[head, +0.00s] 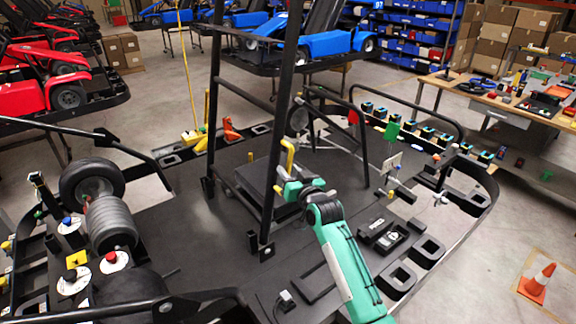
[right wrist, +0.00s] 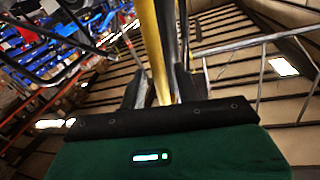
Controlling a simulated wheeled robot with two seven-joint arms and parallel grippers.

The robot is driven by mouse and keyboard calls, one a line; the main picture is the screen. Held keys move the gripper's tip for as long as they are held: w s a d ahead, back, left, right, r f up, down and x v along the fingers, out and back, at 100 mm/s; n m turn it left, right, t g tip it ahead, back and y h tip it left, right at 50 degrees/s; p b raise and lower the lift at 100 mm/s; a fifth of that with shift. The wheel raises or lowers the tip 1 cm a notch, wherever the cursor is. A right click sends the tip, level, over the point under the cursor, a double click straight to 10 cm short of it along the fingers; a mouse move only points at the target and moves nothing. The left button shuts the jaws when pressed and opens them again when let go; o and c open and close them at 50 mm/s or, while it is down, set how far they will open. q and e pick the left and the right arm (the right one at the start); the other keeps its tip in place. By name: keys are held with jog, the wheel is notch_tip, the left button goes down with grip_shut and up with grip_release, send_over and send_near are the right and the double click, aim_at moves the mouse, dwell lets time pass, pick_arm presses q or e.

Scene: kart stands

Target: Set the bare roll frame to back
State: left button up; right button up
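The bare roll frame (head: 271,165) is a tall black tube frame, standing nearly upright in the middle of the black stand deck (head: 190,230) in the head view. A bent yellow handle (head: 290,152) sticks out beside its near post. My right gripper (head: 288,180), on a teal arm, is at this handle. In the right wrist view the yellow bar (right wrist: 152,45) runs between the two dark fingers (right wrist: 162,88), which look closed on it; the contact itself is partly hidden. My left gripper is not in view.
A black hoop (head: 352,100) and a row of small blue-topped parts (head: 410,124) stand at the deck's right. A wheel and grey spring (head: 110,222) stand at the left. An orange cone (head: 538,280) is on the floor. Blue karts (head: 250,45) stand behind.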

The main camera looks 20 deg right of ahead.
jog(key=shift+w+a, duration=0.1)
jog(key=shift+w, duration=0.55)
grip_shut()
